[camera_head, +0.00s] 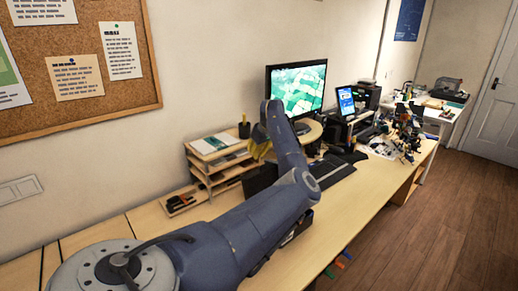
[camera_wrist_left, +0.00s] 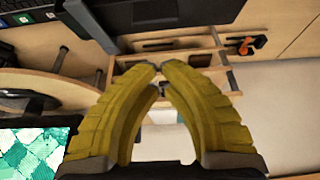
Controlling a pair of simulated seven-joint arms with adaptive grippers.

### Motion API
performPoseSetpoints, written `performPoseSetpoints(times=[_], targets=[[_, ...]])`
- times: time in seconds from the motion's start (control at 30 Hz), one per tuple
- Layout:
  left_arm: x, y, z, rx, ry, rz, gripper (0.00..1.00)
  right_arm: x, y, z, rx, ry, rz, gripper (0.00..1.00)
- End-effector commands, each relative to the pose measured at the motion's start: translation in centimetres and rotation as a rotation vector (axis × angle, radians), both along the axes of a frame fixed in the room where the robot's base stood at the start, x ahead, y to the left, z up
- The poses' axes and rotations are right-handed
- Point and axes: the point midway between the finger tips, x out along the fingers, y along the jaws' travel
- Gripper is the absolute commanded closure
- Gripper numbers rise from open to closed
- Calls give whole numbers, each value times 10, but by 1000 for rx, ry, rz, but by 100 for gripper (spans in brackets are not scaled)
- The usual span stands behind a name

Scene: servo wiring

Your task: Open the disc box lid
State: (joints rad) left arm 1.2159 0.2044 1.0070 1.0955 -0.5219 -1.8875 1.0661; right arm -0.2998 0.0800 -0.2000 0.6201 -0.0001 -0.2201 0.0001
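I cannot pick out a disc box or its lid for certain in either view. My left gripper (camera_head: 258,150) has yellow fingers and hangs above the desk, in front of the wooden shelf unit and left of the monitor. In the left wrist view its fingers (camera_wrist_left: 160,67) curve together, their tips meeting or nearly so, with nothing seen between them. A black box-like object (camera_head: 260,179) is on the desk below it, partly hidden by my left arm. A dark flat object also shows in the left wrist view (camera_wrist_left: 170,14). My right gripper is not in view.
A wooden shelf unit (camera_head: 205,176) stands against the wall. A round wooden stand (camera_wrist_left: 45,88) is beside the gripper. The monitor (camera_head: 297,88) and keyboard (camera_head: 332,170) are to the right, with clutter beyond. The desk's front stretch (camera_head: 365,205) is clear.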

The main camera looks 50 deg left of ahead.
Motion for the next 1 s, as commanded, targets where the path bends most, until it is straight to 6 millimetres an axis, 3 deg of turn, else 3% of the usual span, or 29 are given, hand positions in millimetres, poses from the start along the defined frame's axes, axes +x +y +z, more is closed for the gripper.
performPoseSetpoints(times=[0.27, 0.6, 1.0], targets=[[-1, 17, -38, 1, 1, -1, 100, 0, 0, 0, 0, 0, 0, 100], [1, -16, -28, 1, -2, -1, 100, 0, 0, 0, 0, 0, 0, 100], [0, -23, -26, 0, -2, -1, 100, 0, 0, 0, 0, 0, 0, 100]])
